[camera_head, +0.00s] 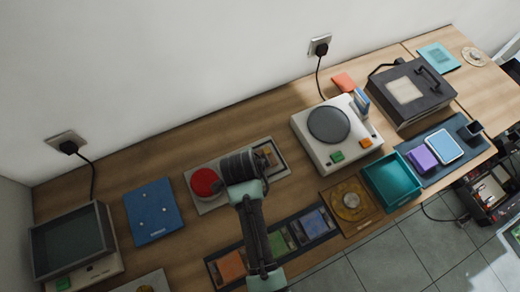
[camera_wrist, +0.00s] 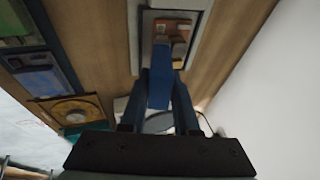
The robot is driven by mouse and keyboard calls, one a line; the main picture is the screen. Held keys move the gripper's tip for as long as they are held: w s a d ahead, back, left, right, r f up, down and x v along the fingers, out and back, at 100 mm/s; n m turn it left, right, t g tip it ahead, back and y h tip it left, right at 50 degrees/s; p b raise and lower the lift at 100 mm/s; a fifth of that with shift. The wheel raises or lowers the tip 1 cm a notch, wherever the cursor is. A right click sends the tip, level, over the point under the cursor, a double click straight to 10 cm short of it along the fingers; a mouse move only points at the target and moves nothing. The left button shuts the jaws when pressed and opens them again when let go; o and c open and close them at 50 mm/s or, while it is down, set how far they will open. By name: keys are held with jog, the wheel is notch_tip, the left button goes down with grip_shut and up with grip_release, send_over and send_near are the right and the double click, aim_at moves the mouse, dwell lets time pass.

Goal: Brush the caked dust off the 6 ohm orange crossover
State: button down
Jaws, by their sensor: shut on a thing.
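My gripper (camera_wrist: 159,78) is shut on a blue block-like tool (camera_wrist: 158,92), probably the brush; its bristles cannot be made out. Beyond its tip in the wrist view is an orange-brown board (camera_wrist: 162,28) with tan blocks, lying in a pale grey tray (camera_wrist: 146,52). It looks like the orange crossover, but no ohm label or dust can be read. In the head view this board (camera_head: 268,153) shows at the tray's right end, partly behind my wrist. My fingertips are hidden there. I cannot tell whether the tool touches the board.
A red round pad (camera_head: 205,183) sits at the tray's left end. A dark rack (camera_head: 297,246) holds orange, green and blue pieces in front. A white device (camera_head: 336,130) with a round grey plate stands right. A blue panel (camera_head: 153,211) lies left. Bare wood lies behind the tray.

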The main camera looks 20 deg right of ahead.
jog(key=shift+r+p, duration=2.75)
jog(key=shift+r, duration=0.25)
notch_tip(320, 180, up, 3)
jog(key=p, duration=0.3)
jog(key=shift+f, duration=0.15)
jog(key=shift+b+x, duration=0.95)
jog(key=shift+b, duration=0.2)
jog(key=shift+w+a, duration=0.1)
jog(key=shift+a, duration=0.05)
